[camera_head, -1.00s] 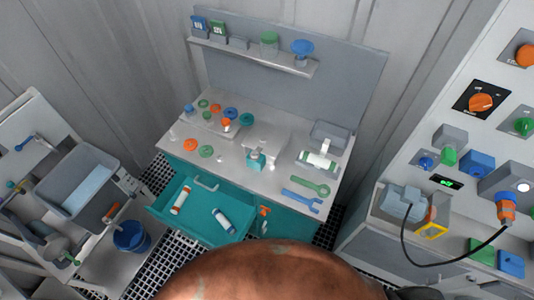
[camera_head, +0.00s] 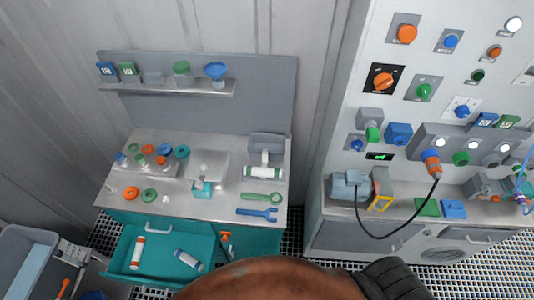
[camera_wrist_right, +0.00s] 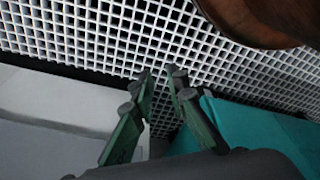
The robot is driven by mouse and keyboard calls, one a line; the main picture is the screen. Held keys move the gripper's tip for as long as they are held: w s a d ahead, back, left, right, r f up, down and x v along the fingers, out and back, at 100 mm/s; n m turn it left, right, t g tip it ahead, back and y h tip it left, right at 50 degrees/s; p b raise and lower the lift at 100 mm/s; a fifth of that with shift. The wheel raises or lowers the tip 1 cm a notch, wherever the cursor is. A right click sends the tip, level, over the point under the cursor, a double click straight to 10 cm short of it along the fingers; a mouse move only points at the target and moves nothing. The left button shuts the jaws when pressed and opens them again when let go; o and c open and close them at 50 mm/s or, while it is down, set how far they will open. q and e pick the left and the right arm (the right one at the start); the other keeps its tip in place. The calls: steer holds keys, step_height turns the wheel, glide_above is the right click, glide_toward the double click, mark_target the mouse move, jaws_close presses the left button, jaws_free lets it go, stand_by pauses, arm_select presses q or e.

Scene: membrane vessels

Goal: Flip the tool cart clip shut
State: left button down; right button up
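The tool cart (camera_head: 255,243) is teal with a grey top and an open front drawer, in the head view left of centre. A small orange-topped fitting (camera_head: 226,237) is on its front, right of the drawer. A grey holder with a white-and-green cylinder (camera_head: 262,172) stands at the top's right side. I cannot tell for certain which part is the clip, or its position. My right gripper (camera_wrist_right: 158,76) shows only in the right wrist view, fingers apart and empty, over floor grating beside a teal surface (camera_wrist_right: 265,135). My left gripper is not in view.
The drawer (camera_head: 165,245) sticks out and holds two cylinders. Wrenches (camera_head: 258,213) and several coloured rings lie on the cart top. To the right stands a control panel (camera_head: 440,110) with a cable looping from an orange plug (camera_head: 432,165). Grating (camera_head: 293,243) lies between them.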

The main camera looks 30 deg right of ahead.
steer(key=shift+m+t, duration=0.7)
steer(key=shift+m, duration=0.1)
steer(key=w+r, duration=0.2)
steer(key=w, duration=0.1)
steer(key=w+r, duration=0.2)
steer(key=w, duration=0.1)
steer(key=w+d+r+p, duration=0.1)
steer(key=w+r, duration=0.2)
steer(key=shift+w, duration=0.15)
jaws_close()
steer(key=w+r+m+t+p, duration=0.2)
steer(key=w+r, duration=0.5)
steer(key=r, duration=0.7)
steer(key=w+r+m+t+p, duration=0.1)
steer(key=w+r+m+t, duration=0.1)
steer(key=w+r, duration=0.8)
steer(key=w+r+m+t+p, duration=0.2)
steer(key=w+r, duration=0.2)
steer(key=r, duration=1.3)
steer(key=w+d+r+m+t+y, duration=0.1)
steer(key=w+r+m+t, duration=0.2)
steer(key=w, duration=0.4)
steer(key=w+d+r+m+t+y, duration=0.1)
steer(key=w+r+m+t, duration=0.3)
steer(key=w+r+m, duration=0.2)
steer(key=shift+w+d+m, duration=0.4)
steer(key=shift+w+m, duration=0.25)
steer(key=shift+m, duration=0.25)
